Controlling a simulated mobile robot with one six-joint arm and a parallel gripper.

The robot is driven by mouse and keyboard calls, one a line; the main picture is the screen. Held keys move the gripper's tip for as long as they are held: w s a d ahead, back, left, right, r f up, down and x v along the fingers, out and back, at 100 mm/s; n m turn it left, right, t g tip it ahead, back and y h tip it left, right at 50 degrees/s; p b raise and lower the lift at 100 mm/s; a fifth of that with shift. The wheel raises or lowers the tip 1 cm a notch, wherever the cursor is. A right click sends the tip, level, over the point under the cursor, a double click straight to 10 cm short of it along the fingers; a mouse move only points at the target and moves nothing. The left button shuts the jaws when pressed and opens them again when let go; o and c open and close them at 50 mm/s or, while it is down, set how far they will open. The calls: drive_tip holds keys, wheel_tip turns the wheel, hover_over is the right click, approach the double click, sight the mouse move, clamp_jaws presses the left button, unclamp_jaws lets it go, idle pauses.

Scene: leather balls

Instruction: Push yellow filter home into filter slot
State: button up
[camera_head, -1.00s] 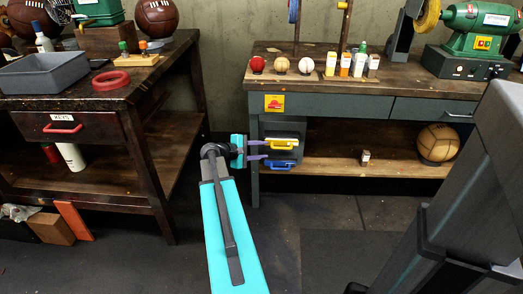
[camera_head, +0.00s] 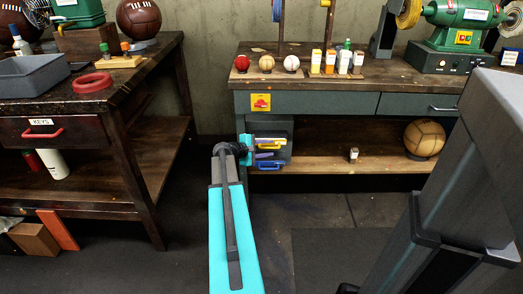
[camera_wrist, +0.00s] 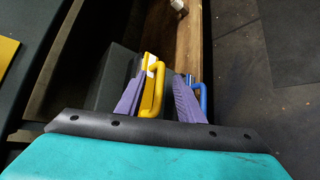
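The yellow filter (camera_head: 270,142) sits at the front of a dark box under the right bench, its handle sticking out. A blue-handled filter (camera_head: 268,166) is just below it. My gripper (camera_head: 264,154) is right up at these handles. In the wrist view my gripper (camera_wrist: 159,72) has two purple fingers apart, with the yellow handle (camera_wrist: 155,90) between them, close to the left finger. A gap shows between it and the right finger. The blue handle (camera_wrist: 203,97) is outside the right finger. The slot is mostly hidden, and the depth of the yellow filter in it cannot be told.
The dark box (camera_head: 283,125) hangs beneath the right bench (camera_head: 330,103) at its left end. A lower shelf (camera_head: 330,161) holds a ball (camera_head: 424,139) and a small block (camera_head: 353,154). The left bench (camera_head: 150,75) stands nearby; floor between is open.

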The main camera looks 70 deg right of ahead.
drive_tip(key=shift+x, duration=1.3)
drive_tip(key=shift+c, duration=0.4)
clamp_jaws()
